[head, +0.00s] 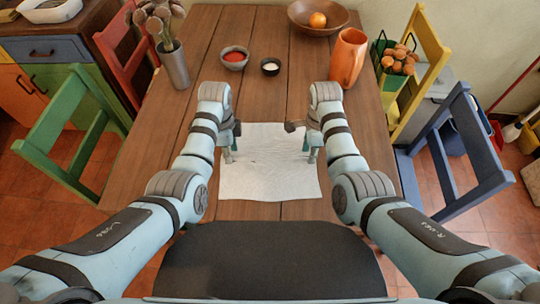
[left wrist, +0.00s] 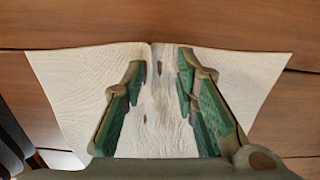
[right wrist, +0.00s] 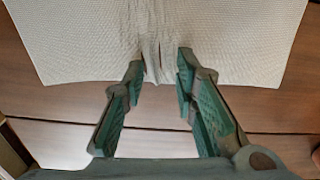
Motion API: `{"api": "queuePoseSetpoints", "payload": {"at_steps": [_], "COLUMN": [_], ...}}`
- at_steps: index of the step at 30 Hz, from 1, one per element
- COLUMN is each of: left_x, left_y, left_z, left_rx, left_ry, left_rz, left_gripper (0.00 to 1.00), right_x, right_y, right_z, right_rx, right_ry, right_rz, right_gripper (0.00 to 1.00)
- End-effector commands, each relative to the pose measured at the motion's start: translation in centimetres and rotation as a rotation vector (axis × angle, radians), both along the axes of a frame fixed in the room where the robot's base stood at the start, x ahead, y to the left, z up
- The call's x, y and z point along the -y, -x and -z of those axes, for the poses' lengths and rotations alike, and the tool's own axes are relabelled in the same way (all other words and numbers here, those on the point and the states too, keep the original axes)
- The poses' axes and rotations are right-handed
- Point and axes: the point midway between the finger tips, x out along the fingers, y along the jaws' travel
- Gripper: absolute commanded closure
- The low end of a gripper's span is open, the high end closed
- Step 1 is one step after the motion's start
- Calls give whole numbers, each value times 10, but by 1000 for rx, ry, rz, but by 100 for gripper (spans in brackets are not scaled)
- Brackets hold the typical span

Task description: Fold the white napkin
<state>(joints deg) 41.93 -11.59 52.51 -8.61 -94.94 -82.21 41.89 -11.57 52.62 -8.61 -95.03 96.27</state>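The white napkin (head: 268,180) lies spread on the wooden table, nearly flat, with small wrinkles. My left gripper (head: 229,157) is over its left part and my right gripper (head: 309,158) over its right part, both pointing down. In the left wrist view the napkin (left wrist: 80,85) shows a narrow ridge and small dark creases between the fingers. In the right wrist view the napkin (right wrist: 80,40) has upright creases at its edge between the fingertips. Both grippers' green-padded fingers stand apart, with no firm hold visible. Whether the fingertips touch the cloth is unclear.
An orange vase (head: 348,58), a red-filled bowl (head: 235,60), a small white-filled bowl (head: 270,67), a wooden bowl (head: 300,12) and a metal vase (head: 174,70) stand farther back. Chairs flank the table. Bare tabletop lies behind the napkin.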

Motion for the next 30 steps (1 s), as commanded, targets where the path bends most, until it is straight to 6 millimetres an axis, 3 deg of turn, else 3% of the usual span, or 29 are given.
{"api": "queuePoseSetpoints", "payload": {"at_steps": [9,25,30], "left_x": [0,-1,-1], "left_y": [1,2,2], "left_z": [3,4,-10], "left_rx": [-3,-5,-4], "left_ry": [-1,-2,-2], "left_rz": [0,-1,-1], "left_gripper": [100,100,100], "right_x": [0,1,1], "right_y": [1,1,1], "right_z": [3,3,-11], "right_rx": [-2,-3,-2], "right_ry": [0,1,1], "right_rz": [0,0,0], "right_gripper": [100,100,100]}}
